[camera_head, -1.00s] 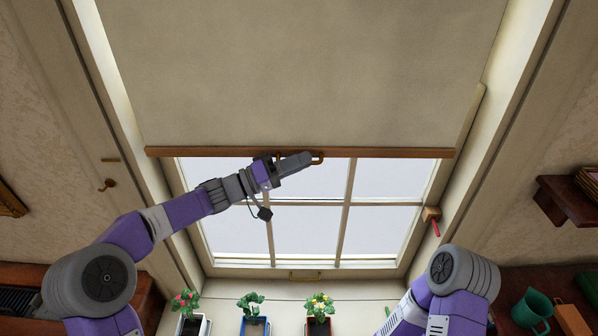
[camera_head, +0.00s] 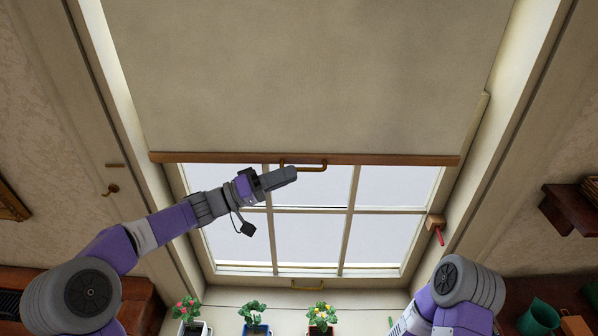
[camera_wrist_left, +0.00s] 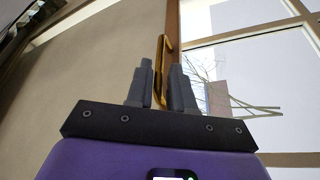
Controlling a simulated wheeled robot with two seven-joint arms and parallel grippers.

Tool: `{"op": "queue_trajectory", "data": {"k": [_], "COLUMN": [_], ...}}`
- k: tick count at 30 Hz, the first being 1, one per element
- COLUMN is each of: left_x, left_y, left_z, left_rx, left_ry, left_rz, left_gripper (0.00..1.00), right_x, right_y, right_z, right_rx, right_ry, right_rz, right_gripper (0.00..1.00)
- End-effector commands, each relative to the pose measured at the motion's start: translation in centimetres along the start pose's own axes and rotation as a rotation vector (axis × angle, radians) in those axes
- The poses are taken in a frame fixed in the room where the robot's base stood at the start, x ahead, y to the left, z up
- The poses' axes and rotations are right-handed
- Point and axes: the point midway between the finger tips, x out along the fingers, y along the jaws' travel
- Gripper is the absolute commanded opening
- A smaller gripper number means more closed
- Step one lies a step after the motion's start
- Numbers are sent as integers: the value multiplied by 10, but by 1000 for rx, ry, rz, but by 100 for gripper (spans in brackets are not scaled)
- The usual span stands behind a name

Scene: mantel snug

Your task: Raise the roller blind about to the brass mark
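The beige roller blind (camera_head: 300,80) covers the upper window. Its wooden bottom bar (camera_head: 400,160) runs across the panes. A brass pull handle (camera_head: 324,165) hangs at the bar's middle. A small brass strip (camera_head: 115,165) on the left casing is the likely mark, roughly level with the bar in this view. My left gripper (camera_head: 292,174) is just below and left of the handle's middle. In the left wrist view its fingers (camera_wrist_left: 160,88) are apart, with the handle (camera_wrist_left: 160,50) showing in the gap and beyond; contact cannot be told. My right gripper is out of view.
Several potted flowers (camera_head: 255,314) stand on the sill below. A brass latch (camera_head: 307,288) is at the window's bottom. A wooden block with a red item (camera_head: 436,224) is on the right casing. A brass hook (camera_head: 111,190) is at the left.

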Motion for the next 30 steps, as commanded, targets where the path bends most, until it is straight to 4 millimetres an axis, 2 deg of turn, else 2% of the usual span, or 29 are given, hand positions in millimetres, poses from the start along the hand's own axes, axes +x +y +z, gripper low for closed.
{"op": "queue_trajectory", "data": {"k": [3,7,23,26,29,30], "left_x": [-19,-30,-31,-32,-35,-38], "left_y": [0,0,-4,-24,-63,-83], "left_z": [0,0,3,17,48,66], "left_rx": [0,0,-11,-59,-154,-202], "left_ry": [2,1,-6,-33,-89,-118], "left_rz": [-1,0,-10,-64,-176,-238], "left_gripper": [22,22,22,22,22,22], "right_x": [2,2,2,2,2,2], "right_y": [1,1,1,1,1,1], "right_z": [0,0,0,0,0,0], "right_rx": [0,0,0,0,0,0], "right_ry": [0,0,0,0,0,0], "right_rz": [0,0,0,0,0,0], "right_gripper": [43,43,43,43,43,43]}}
